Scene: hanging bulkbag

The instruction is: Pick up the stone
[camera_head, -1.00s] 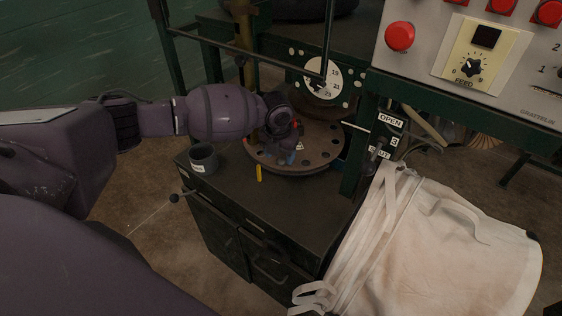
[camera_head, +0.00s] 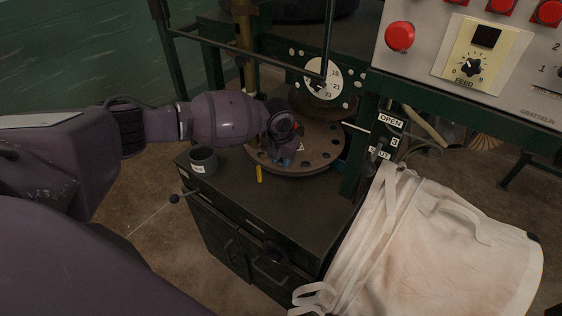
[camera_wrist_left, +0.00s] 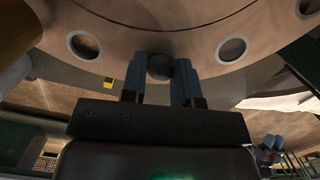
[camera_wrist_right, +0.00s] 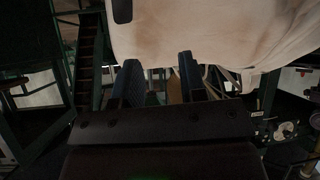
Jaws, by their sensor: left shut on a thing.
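The stone (camera_wrist_left: 159,67) shows in the left wrist view as a small, dark, rounded lump between my two blue-grey left fingers. My left gripper (camera_head: 285,160) is shut on it, at the round metal plate with holes (camera_head: 322,158) on the dark cabinet. In the head view the gripper hides the stone. In the left wrist view the left gripper (camera_wrist_left: 159,80) has the plate's underside or rim with round holes just beyond the fingertips. My right gripper (camera_wrist_right: 160,80) shows only in the right wrist view, its fingers apart and empty, below the pale bag (camera_wrist_right: 200,30).
A grey cup (camera_head: 203,161) stands on the cabinet (camera_head: 270,205) left of the plate. A yellow strip (camera_head: 259,174) is at the plate's front. A numbered dial (camera_head: 323,78) and green frame posts stand behind. The white bulk bag (camera_head: 440,245) fills the lower right, under the control panel (camera_head: 480,60).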

